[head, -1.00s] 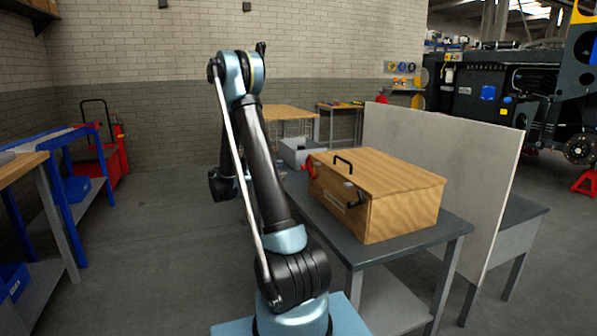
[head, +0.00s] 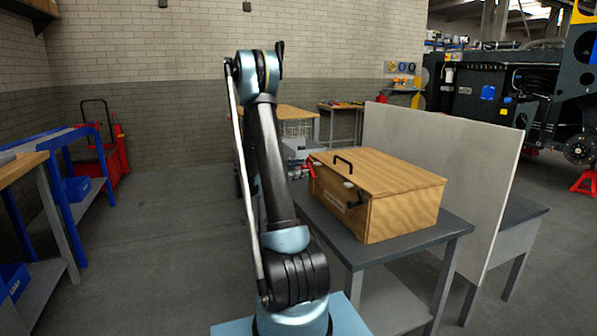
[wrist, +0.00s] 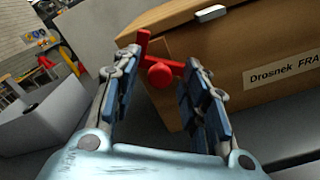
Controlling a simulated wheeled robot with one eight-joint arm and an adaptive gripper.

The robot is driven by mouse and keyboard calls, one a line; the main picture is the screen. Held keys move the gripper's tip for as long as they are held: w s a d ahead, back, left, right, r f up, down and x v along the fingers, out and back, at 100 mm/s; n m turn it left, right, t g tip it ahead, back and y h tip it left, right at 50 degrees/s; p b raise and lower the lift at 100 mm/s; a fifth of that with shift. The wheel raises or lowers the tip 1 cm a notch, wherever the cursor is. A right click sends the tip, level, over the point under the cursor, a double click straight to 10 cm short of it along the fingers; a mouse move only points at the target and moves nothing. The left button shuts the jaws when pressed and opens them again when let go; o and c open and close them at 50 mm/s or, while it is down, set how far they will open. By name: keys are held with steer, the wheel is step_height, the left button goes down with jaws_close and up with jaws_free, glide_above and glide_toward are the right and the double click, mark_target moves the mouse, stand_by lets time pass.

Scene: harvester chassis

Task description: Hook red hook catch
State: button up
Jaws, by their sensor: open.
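The wooden box (head: 385,205) stands closed on a dark table, with a black handle on its lid. The red hook catch (wrist: 160,74) is at the end of the box's front face, as the wrist view shows; its round knob and red arm lie between my fingertips. In the head view the catch (head: 311,167) is small and close to my gripper. My gripper (wrist: 160,70) is open, with one finger on each side of the catch. I cannot tell whether either finger touches it. A pale plate (wrist: 210,13) sits near the lid edge.
A black catch (head: 356,201) is on the box front, further right. The dark grey table (head: 400,250) carries the box, and a pale upright panel (head: 440,150) stands behind it. A grey bin (wrist: 45,115) is left of my gripper.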

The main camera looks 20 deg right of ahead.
mark_target(304, 167)
jaws_close()
steer(key=shift+r, duration=0.1)
steer(key=s+m, duration=0.1)
steer(key=m, duration=0.2)
steer(key=s+r+m, duration=0.1)
steer(key=m, duration=0.2)
steer(key=s+r+m, duration=0.1)
steer(key=s+m, duration=0.1)
steer(key=m, duration=0.1)
steer(key=shift+s+m, duration=0.45)
steer(key=shift+m, duration=0.55)
